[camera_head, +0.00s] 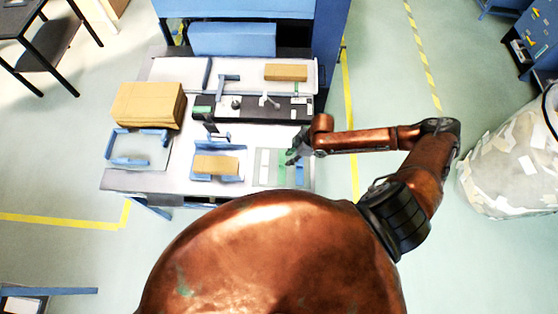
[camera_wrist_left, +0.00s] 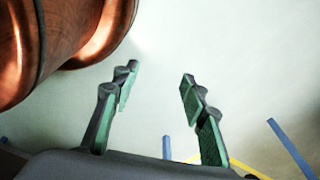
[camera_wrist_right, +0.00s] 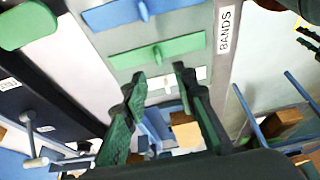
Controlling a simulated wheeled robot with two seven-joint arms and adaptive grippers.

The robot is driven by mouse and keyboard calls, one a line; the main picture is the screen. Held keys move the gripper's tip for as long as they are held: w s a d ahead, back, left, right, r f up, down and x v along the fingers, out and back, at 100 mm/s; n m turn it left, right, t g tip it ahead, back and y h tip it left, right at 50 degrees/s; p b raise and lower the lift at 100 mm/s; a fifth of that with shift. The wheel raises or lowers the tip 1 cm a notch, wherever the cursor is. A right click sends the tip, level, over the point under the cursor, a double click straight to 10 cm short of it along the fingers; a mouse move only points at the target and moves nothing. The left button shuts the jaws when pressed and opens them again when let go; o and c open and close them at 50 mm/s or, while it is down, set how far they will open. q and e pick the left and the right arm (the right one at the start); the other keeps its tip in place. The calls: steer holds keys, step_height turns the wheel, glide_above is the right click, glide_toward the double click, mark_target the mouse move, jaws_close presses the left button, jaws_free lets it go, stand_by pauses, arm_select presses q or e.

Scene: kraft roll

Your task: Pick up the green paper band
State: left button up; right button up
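The green paper band (camera_head: 282,168) lies between a white band (camera_head: 264,164) and a blue band (camera_head: 299,175) on the tray at the table's front right. In the right wrist view the green band (camera_wrist_right: 185,47) is a flat strip with a small upright tab. My right gripper (camera_head: 290,158) is over the tray; in its wrist view its open fingertips (camera_wrist_right: 160,75) point at the green band, with nothing between them. Whether they touch it I cannot tell. My left gripper (camera_wrist_left: 156,84) is open and empty over the floor and is not visible in the head view.
The tray (camera_head: 262,182) is labelled BANDS. To its left a brown pad (camera_head: 216,165) sits between blue guides. A brown paper stack (camera_head: 148,105) is at the table's left. A black tray (camera_head: 215,113) with small items lies behind. A large bin (camera_head: 515,150) stands at right.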

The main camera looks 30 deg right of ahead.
mark_target(280, 166)
steer(key=shift+x, duration=1.25)
steer(key=shift+w+f, duration=0.2)
steer(key=shift+f, duration=0.15)
steer(key=p+x, duration=0.1)
steer(key=x, duration=0.2)
steer(key=shift+w+a+f, duration=0.1)
steer(key=shift+f, duration=0.55)
arm_select(q)
steer(key=shift+s+r, duration=0.55)
steer(key=shift+s, duration=0.2)
arm_select(e)
jaws_close()
